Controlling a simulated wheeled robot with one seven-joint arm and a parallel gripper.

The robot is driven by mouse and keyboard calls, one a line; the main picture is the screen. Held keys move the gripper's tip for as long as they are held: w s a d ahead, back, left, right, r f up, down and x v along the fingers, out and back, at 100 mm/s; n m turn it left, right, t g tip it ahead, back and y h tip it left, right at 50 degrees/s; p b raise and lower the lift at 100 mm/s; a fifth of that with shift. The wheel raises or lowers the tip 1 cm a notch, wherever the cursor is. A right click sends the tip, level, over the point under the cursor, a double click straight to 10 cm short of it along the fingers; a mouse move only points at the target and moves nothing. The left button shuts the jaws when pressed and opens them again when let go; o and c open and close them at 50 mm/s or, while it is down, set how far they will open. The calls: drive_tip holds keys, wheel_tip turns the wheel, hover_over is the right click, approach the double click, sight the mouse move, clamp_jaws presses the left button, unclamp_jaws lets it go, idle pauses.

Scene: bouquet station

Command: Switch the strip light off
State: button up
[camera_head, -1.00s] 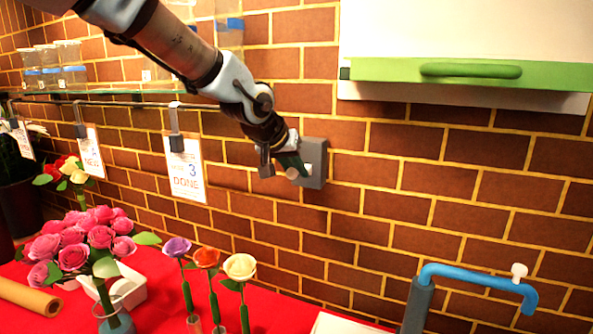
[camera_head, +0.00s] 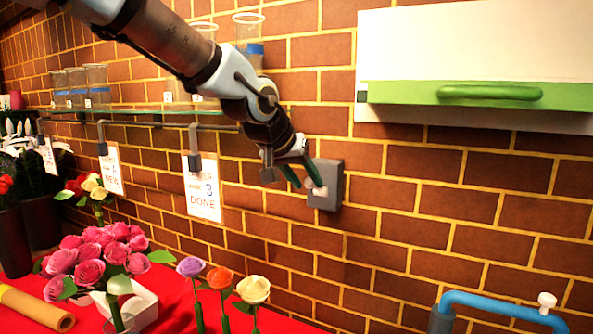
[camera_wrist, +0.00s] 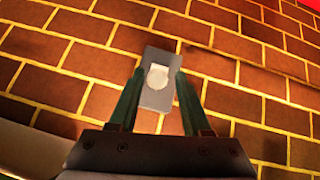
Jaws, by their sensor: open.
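A grey switch box (camera_head: 329,186) is mounted on the brick wall, with a pale knob (camera_head: 318,190) on its front. My gripper (camera_head: 303,178) is open and empty just in front of the box, at its left side in the head view. In the wrist view the grey box (camera_wrist: 157,99) is straight ahead, tilted, and the pale knob (camera_wrist: 156,77) appears between my two green fingertips (camera_wrist: 159,84). I cannot tell whether a finger touches the knob. I cannot make out the strip light itself.
A white cabinet with a green handle (camera_head: 490,92) hangs at the upper right. Hanging cards (camera_head: 202,190) and a glass shelf (camera_head: 140,112) are on the left. Roses (camera_head: 100,255) and several single flowers stand on the red table below. A blue pipe (camera_head: 500,305) is lower right.

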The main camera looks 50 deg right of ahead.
drive_tip(key=v, duration=0.4)
drive_tip(key=shift+a+r, duration=0.2)
drive_tip(key=shift+s+a+r, duration=0.15)
drive_tip(key=shift+a+r, duration=0.2)
drive_tip(key=w+a+f+n+t+y+b, duration=0.1)
drive_tip(key=w+a+f+n+y, duration=0.1)
drive_tip(key=w+a+f, duration=0.4)
drive_tip(key=w+a+f+n+t+y, duration=0.1)
drive_tip(key=w+a+f, duration=0.2)
drive_tip(key=w+a, duration=0.45)
drive_tip(key=w+a+f+n+t+y+b, duration=0.15)
drive_tip(key=w+a+f, duration=0.3)
drive_tip(key=a, duration=0.45)
drive_tip(key=s+a+f+n+g+y, duration=0.1)
drive_tip(key=a+f+n, duration=0.1)
drive_tip(key=a, duration=0.8)
drive_tip(key=s+a+f+n+y, duration=0.1)
drive_tip(key=a+f+n, duration=0.2)
drive_tip(key=a, duration=0.6)
drive_tip(key=s+a+f+n+g+y+b, duration=0.1)
drive_tip(key=s+a+f+n+y, duration=0.1)
drive_tip(key=a+f, duration=0.4)
drive_tip(key=a+n, duration=0.1)
drive_tip(key=a, duration=0.3)
drive_tip(key=shift+a+g, duration=0.3)
drive_tip(key=shift+g, duration=0.05)
